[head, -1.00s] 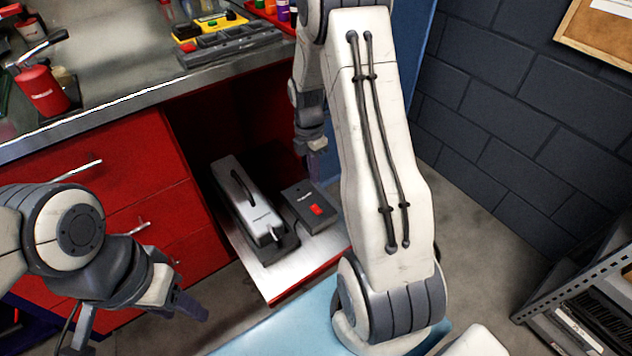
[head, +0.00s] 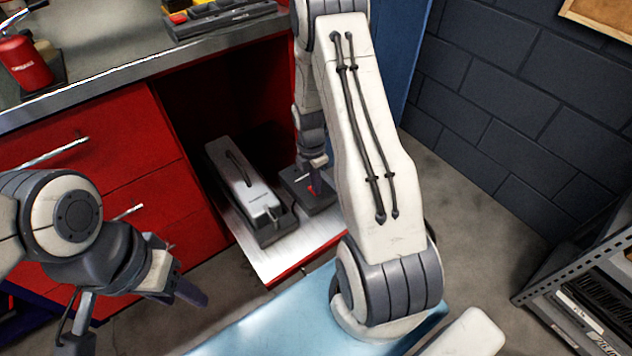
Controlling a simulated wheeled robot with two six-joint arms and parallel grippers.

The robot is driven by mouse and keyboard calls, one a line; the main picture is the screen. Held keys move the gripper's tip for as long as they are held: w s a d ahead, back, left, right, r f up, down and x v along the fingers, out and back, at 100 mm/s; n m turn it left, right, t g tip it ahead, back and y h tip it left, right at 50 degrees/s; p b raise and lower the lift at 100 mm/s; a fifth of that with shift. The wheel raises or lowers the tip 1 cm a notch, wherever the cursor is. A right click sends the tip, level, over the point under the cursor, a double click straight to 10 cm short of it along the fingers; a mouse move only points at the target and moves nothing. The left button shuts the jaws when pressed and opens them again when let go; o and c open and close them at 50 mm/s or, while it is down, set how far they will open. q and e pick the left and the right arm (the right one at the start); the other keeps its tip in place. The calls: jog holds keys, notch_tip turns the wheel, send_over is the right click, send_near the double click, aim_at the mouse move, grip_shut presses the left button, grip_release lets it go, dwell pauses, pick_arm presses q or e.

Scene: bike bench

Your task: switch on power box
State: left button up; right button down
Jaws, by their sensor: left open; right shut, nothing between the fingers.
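The power box (head: 322,203) is a small dark box with a red switch (head: 312,190) on top. It sits on the pulled-out shelf, to the right of a silver and black case. My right gripper (head: 314,188) is shut and empty, pointing down with its tip at the red switch, partly covering it. Whether the tip presses the switch or is just above it I cannot tell. My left gripper (head: 185,290) is open and empty at the lower left, in front of the red drawers.
The silver and black case (head: 250,192) stands beside the box on the shelf (head: 272,262). A metal rack (head: 585,270) stands at the lower right.

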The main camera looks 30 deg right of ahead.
jog(key=shift+s+p, duration=0.1)
jog(key=shift+p, duration=0.2)
jog(key=shift+f, duration=0.15)
jog(key=shift+w+p, duration=0.3)
jog(key=shift+w, duration=0.5)
jog(key=shift+r, duration=0.2)
